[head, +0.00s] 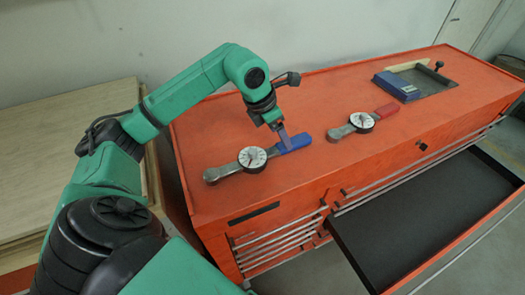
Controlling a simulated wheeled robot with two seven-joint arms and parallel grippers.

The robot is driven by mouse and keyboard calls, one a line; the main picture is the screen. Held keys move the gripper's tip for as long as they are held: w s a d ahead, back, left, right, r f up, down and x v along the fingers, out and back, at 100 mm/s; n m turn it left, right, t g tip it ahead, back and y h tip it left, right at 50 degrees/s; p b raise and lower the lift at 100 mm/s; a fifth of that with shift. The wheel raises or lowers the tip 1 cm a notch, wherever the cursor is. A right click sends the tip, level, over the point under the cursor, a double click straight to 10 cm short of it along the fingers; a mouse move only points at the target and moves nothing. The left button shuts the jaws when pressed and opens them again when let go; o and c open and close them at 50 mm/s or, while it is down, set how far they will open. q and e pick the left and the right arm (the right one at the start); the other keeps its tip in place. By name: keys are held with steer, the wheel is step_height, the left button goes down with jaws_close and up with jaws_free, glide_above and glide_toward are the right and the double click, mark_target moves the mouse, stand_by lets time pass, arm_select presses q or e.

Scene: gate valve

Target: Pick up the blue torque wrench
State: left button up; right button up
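The blue torque wrench lies on the orange cabinet top, with a round white dial (252,158), a grey head at its left end and a blue handle (298,142) at its right end. My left gripper (284,138) points down at the left part of the blue handle. Its fingers overlap the handle in the picture; whether they are open or shut on it is too small to tell. My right gripper is out of view.
A second wrench with a red handle (387,110) lies to the right on the orange cabinet (330,90). A blue device (397,87) sits farther right beside a dark tray (432,77). An open, empty black drawer (420,215) juts out in front. Wooden boards (60,150) stand at left.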

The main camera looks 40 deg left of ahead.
mark_target(282, 145)
arm_select(q)
steer(key=p+x, duration=0.1)
steer(key=x, duration=0.1)
steer(key=shift+d+f, duration=0.2)
steer(key=shift+f, duration=0.2)
steer(key=shift+d+f, duration=0.1)
steer(key=shift+f, duration=0.35)
steer(key=shift+w, duration=0.1)
jaws_close()
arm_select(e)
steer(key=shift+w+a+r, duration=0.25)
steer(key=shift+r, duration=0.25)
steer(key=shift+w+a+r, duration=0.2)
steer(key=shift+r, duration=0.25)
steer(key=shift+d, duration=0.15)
arm_select(q)
steer(key=shift+w, duration=0.1)
